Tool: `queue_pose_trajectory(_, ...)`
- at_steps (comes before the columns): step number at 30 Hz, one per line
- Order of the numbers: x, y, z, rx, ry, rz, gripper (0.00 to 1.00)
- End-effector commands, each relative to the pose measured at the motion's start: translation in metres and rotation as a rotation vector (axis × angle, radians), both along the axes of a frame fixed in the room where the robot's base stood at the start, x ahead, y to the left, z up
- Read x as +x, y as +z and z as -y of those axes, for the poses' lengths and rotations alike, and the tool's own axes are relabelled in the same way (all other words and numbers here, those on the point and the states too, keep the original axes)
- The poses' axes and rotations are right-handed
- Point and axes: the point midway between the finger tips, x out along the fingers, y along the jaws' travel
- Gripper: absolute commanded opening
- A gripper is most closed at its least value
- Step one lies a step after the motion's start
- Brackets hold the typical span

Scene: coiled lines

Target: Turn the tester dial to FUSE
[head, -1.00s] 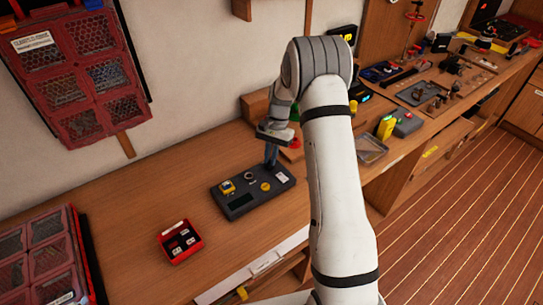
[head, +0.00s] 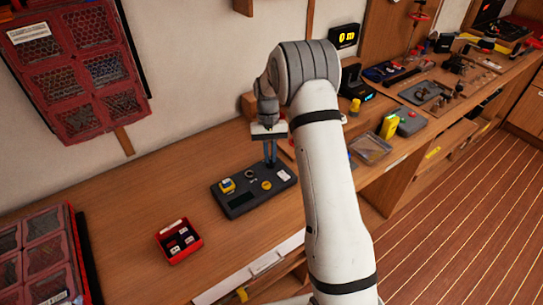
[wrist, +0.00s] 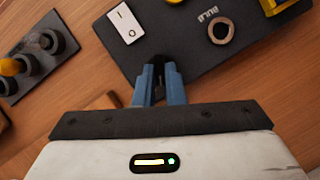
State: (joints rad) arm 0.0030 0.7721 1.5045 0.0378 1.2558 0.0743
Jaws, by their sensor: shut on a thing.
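The tester (head: 240,203) is a flat dark grey box on the wooden bench. Its top carries a yellow part, a ring-shaped part, a round yellow part and a white switch (wrist: 125,22). My gripper (head: 271,164) points down at the tester's back edge, its blue fingers close together. In the wrist view the fingers (wrist: 158,68) close around a small dark piece, which appears to be the dial (wrist: 157,75); it is mostly hidden. I cannot read its marks or which position it points to, and no FUSE label is legible.
A red open tray (head: 180,242) with small dark parts stands front left of the tester. Red mesh-fronted cases (head: 35,260) stand at the left. A clear tray (head: 371,148) and a yellow item (head: 389,126) are to the right.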

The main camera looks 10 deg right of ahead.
Motion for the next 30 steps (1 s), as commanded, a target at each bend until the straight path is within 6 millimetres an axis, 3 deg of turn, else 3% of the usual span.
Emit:
queue_pose_trajectory(15,-0.0012,-0.0010,-0.0045,0.000,0.394,-0.003,0.00)
queue_pose_trajectory(30,-0.0014,-0.0003,-0.0054,0.000,0.503,-0.002,0.00)
